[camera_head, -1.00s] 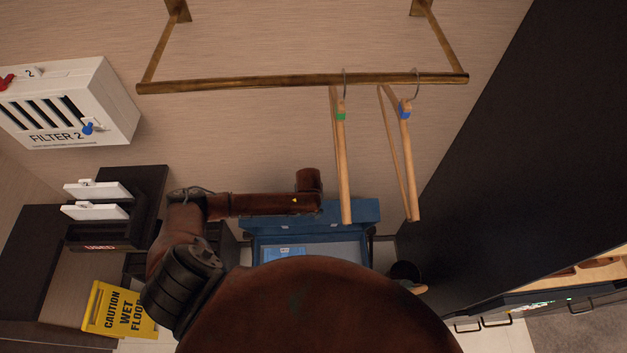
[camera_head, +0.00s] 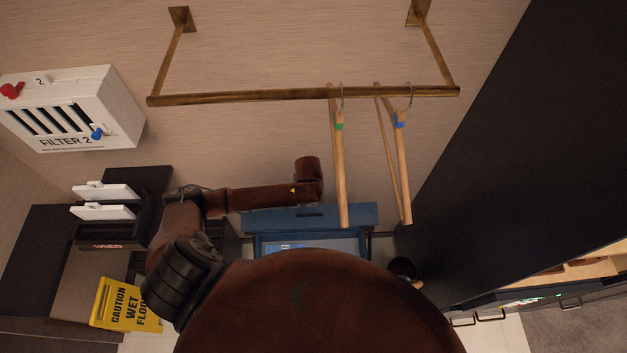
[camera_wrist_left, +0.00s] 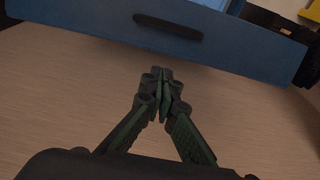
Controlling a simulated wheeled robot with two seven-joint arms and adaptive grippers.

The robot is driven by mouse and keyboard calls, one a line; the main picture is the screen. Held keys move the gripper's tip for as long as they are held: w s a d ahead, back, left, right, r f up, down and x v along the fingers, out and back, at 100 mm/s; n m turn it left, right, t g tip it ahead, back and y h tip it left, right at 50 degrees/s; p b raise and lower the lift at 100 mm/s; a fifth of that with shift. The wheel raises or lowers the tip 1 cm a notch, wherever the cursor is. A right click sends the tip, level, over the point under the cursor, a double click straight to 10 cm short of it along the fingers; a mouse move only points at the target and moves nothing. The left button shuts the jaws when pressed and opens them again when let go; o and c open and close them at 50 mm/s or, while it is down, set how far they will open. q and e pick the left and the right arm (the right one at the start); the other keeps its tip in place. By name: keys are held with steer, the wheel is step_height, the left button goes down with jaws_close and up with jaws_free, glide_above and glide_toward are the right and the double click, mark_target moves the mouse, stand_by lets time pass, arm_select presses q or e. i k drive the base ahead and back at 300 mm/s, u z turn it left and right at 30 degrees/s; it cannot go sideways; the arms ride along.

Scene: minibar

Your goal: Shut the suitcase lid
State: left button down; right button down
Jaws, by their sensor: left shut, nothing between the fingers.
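The blue suitcase stands low below the hangers. Its lid (camera_head: 345,216) is raised, and a dark handle slot shows on its edge. Part of the open suitcase body (camera_head: 258,247) shows below the lid; my own brown body hides the rest. In the left wrist view the lid (camera_wrist_left: 250,48) crosses the top, with the dark handle (camera_wrist_left: 168,27) on it. My left gripper (camera_wrist_left: 163,78) is shut and empty, its fingertips close to the lid's edge near the handle; I cannot tell whether they touch. In the head view the left gripper is hidden. My right gripper is out of view.
A rail (camera_head: 230,97) with two wooden hangers (camera_head: 340,175) hangs above the suitcase. A yellow wet-floor sign (camera_head: 124,305) and dark shelves (camera_head: 105,232) stand at left. A white filter box (camera_head: 75,108) is on the wall. A dark cabinet (camera_head: 490,150) fills the right.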

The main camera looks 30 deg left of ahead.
mark_target(361, 214)
steer(key=k, duration=1)
